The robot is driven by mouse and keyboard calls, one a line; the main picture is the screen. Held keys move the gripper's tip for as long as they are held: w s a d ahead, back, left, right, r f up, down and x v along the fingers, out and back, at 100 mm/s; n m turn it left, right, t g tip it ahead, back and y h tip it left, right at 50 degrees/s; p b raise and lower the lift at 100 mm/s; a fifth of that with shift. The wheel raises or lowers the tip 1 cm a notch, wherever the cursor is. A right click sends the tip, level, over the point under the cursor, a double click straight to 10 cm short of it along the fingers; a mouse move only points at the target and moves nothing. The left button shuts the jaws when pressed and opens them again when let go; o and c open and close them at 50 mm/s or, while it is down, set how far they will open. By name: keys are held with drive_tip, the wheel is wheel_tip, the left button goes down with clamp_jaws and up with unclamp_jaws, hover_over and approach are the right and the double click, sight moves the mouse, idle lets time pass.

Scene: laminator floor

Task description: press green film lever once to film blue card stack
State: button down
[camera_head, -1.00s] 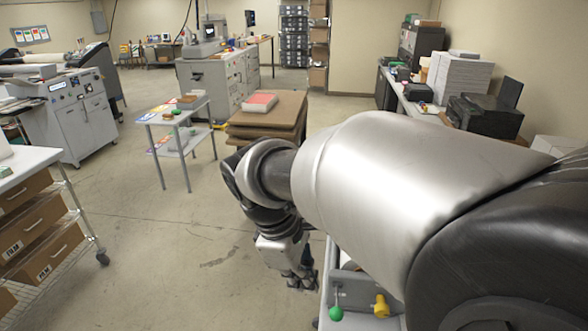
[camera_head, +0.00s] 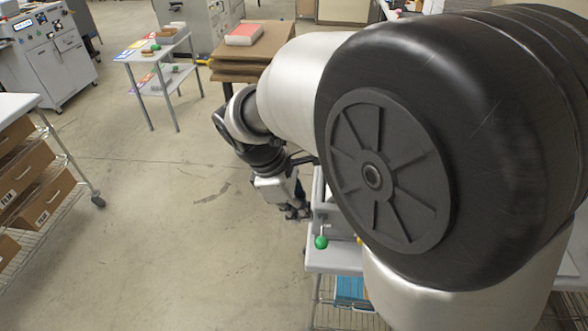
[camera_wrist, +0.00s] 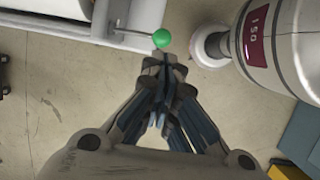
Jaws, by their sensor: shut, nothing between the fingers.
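The green lever's round knob (camera_head: 320,242) is at the front end of the grey workstation, just right of and below my gripper (camera_head: 297,212) in the head view. In the wrist view the green knob (camera_wrist: 162,38) is just beyond my shut fingertips (camera_wrist: 165,62). The fingers are together with nothing between them; contact with the knob cannot be told. A blue stack (camera_head: 352,290) shows low under the workstation top; I cannot tell if it is the card stack. My arm hides most of the station.
A small side table (camera_head: 150,60) holds cards and another green knob. A brown stack (camera_head: 268,48) carries a red-topped block. A wire rack with film boxes (camera_head: 25,185) is at left. In the wrist view, a white rounded body with a red label is near the fingers at right.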

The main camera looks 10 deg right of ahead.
hover_over(322, 229)
drive_tip(key=s+a, duration=0.4)
wheel_tip(322, 229, down, 9)
drive_tip(key=shift+d+r+b, duration=0.1)
drive_tip(key=shift+r+b, duration=0.05)
drive_tip(key=shift+b, duration=0.25)
